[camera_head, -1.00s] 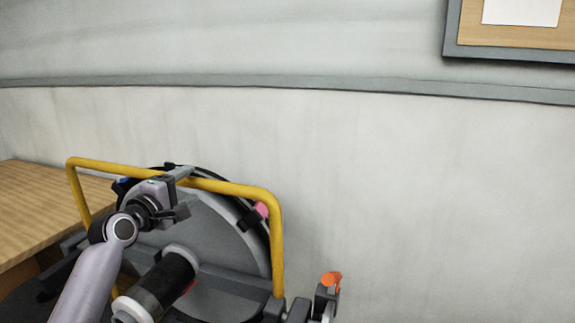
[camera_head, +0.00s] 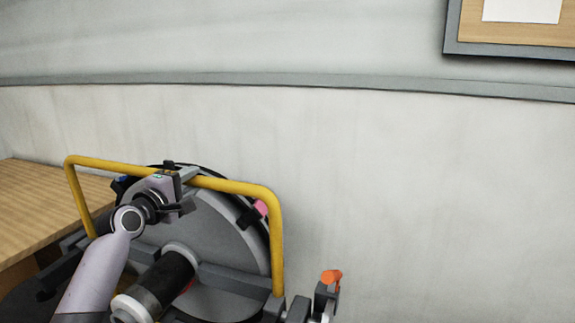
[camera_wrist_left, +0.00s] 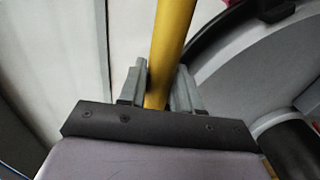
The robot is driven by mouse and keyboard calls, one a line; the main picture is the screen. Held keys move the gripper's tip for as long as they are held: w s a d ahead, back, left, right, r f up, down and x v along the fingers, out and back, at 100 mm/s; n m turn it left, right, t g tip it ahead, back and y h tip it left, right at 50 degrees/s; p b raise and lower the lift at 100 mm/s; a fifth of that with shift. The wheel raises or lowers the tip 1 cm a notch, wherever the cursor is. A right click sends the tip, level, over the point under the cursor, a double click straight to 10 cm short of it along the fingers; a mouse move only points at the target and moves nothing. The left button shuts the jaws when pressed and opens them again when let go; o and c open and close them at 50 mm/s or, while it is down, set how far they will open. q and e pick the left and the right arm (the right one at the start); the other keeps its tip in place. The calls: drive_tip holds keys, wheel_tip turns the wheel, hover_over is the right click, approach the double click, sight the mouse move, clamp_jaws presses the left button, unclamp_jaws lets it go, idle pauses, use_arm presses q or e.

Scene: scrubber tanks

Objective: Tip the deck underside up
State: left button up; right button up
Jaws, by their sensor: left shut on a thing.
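The deck (camera_head: 213,238) is a large round grey disc with a dark rim. It stands steeply tilted, with a broad grey face towards me. A yellow tube handle (camera_head: 277,240) arches over and around it; the handle also shows in the left wrist view (camera_wrist_left: 176,35). My left gripper (camera_head: 187,177) is at the handle's top bar. In the left wrist view my left gripper (camera_wrist_left: 160,92) has its fingers shut on the yellow tube, one on each side. My left arm hides the lower left of the deck. My right gripper is not in view.
A wooden bench top (camera_head: 45,205) lies at the left, close to the handle. A pale wall (camera_head: 420,190) stands behind. An orange-topped part (camera_head: 331,277) sticks up right of the handle. A black cylinder (camera_head: 165,279) stands before the deck.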

use_arm(q)
drive_tip(key=p+v, duration=0.1)
drive_tip(key=v, duration=0.1)
drive_tip(key=p+v, duration=0.3)
drive_tip(key=v, duration=0.1)
drive_tip(key=shift+s+a+f, duration=0.2)
drive_tip(key=shift+s+f, duration=0.05)
drive_tip(key=shift+s, duration=0.1)
clamp_jaws()
drive_tip(key=shift+s+f, duration=0.15)
drive_tip(key=shift+s+a, duration=0.1)
drive_tip(key=s+a+f+p, duration=0.2)
drive_tip(key=s, duration=0.4)
drive_tip(key=shift+s, duration=0.25)
drive_tip(key=shift+a+f, duration=0.1)
